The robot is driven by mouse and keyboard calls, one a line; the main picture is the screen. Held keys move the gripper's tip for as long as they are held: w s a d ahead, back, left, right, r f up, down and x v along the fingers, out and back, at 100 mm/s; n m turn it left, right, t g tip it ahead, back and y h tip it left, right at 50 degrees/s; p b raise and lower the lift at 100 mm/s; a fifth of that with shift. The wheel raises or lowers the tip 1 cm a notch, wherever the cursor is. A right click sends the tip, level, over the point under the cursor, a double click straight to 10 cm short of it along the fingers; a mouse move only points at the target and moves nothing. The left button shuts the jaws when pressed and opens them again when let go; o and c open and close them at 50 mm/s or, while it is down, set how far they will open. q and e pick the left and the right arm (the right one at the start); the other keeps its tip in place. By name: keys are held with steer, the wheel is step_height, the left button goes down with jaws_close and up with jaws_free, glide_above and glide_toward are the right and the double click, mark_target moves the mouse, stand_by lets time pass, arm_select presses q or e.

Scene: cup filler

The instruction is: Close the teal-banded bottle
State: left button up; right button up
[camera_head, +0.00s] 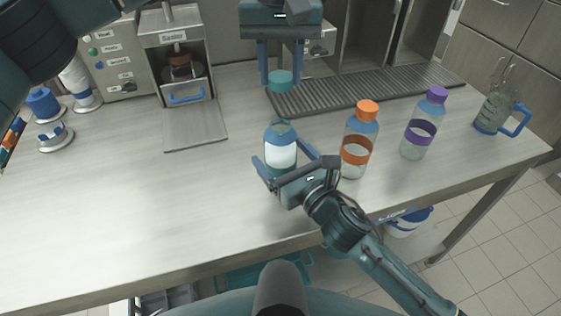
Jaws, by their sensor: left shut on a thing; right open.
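The teal-banded bottle (281,153) stands upright near the middle of the counter, with white contents and an uncovered mouth. Its teal band is mostly hidden behind my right gripper. The teal cap (280,84) is held between the fingertips of my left gripper (281,78), which points down. The cap is above the bottle's mouth in the picture, clearly apart from it. My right gripper (285,160) is open, with one finger on each side of the bottle. I cannot tell whether its fingers touch the bottle.
An orange-capped bottle (360,135) stands close right of my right gripper, with a purple-capped bottle (427,120) beyond it. A jug (494,115) with utensils is at the far right. A dispenser (178,65) and a drip grate (365,91) are behind. The counter's left front (130,215) is clear.

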steer(key=shift+x, duration=1.45)
steer(key=shift+c, duration=0.6)
steer(key=c, duration=1.3)
arm_select(q)
glide_above(281, 118)
steer(key=shift+f, duration=2.5)
arm_select(e)
steer(key=shift+c, duration=0.2)
